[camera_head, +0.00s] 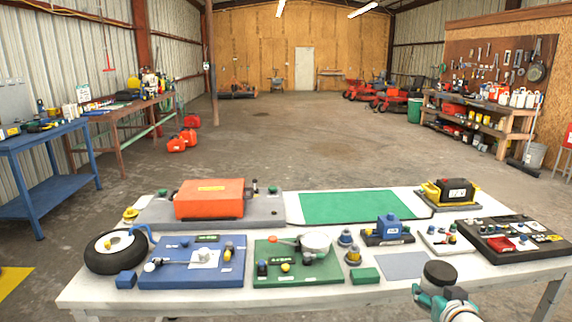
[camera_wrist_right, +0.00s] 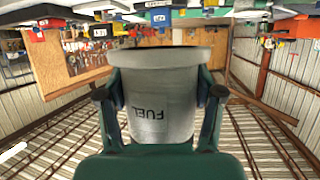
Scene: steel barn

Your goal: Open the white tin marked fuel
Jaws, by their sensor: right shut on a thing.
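The white tin marked FUEL (camera_wrist_right: 160,95) fills the middle of the right wrist view, between the two fingers of my right gripper (camera_head: 436,291). The fingers press on its sides. Its label appears upside down there, and so does the barn. In the head view the tin (camera_head: 440,272) shows as a dark grey round end above the gripper, at the front right of the table. I cannot tell whether this end is a lid or an opening. My left gripper is not in view.
The white table (camera_head: 220,301) holds a blue board (camera_head: 180,273), a green board (camera_head: 315,272) with a pale round pot (camera_head: 315,243), an orange case (camera_head: 210,198), a black wheel (camera_head: 105,262) and a dark tray (camera_head: 493,246) at right. The green mat (camera_head: 357,207) is bare.

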